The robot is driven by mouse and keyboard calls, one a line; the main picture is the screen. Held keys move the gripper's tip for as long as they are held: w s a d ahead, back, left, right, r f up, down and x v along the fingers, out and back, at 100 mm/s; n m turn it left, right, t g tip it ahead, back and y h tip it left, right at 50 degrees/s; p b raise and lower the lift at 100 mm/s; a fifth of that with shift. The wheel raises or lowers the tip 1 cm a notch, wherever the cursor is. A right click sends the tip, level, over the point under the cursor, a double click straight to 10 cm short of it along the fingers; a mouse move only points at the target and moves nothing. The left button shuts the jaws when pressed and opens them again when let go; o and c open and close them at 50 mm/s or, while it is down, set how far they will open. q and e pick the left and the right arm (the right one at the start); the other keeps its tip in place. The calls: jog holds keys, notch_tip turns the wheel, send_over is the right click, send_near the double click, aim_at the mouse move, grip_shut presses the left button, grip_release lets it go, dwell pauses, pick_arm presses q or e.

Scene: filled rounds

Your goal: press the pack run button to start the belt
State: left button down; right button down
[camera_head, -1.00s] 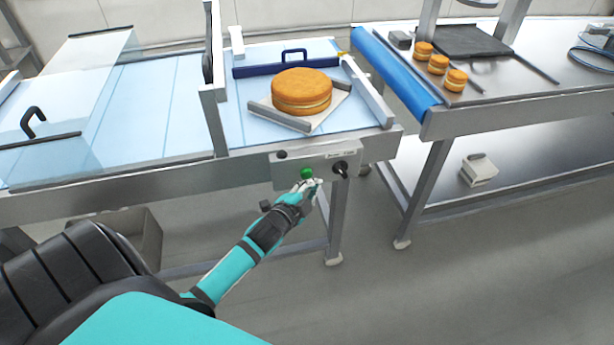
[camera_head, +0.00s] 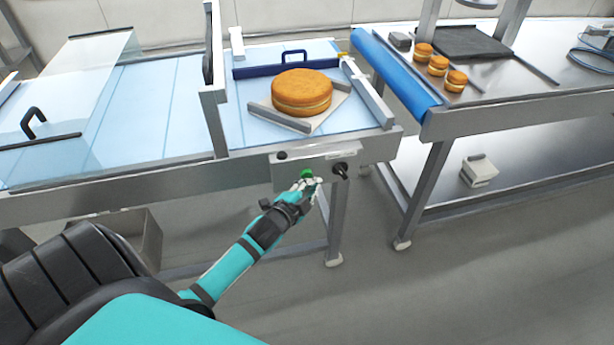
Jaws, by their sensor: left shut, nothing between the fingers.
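A green button (camera_head: 306,174) sits on the grey control panel (camera_head: 288,168) on the front of the belt table. My left gripper (camera_head: 308,184) is shut and empty, with its fingertips right at the button and partly covering it. I cannot tell from this view whether the fingers touch or push it in. A dark knob (camera_head: 341,170) is to the right of the button and a small black knob (camera_head: 282,155) is at the panel's upper left. The belt (camera_head: 165,110) is pale blue. My right gripper is not in view.
A second table (camera_head: 520,112) at right has a blue roller belt (camera_head: 395,75) and small filled rounds (camera_head: 438,65). Table legs stand near my arm.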

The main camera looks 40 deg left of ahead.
pick_arm(q)
jog(key=shift+w+a, duration=0.15)
dwell(0.5)
jog(key=shift+w+a, duration=0.15)
jog(key=shift+a, duration=0.05)
dwell(0.5)
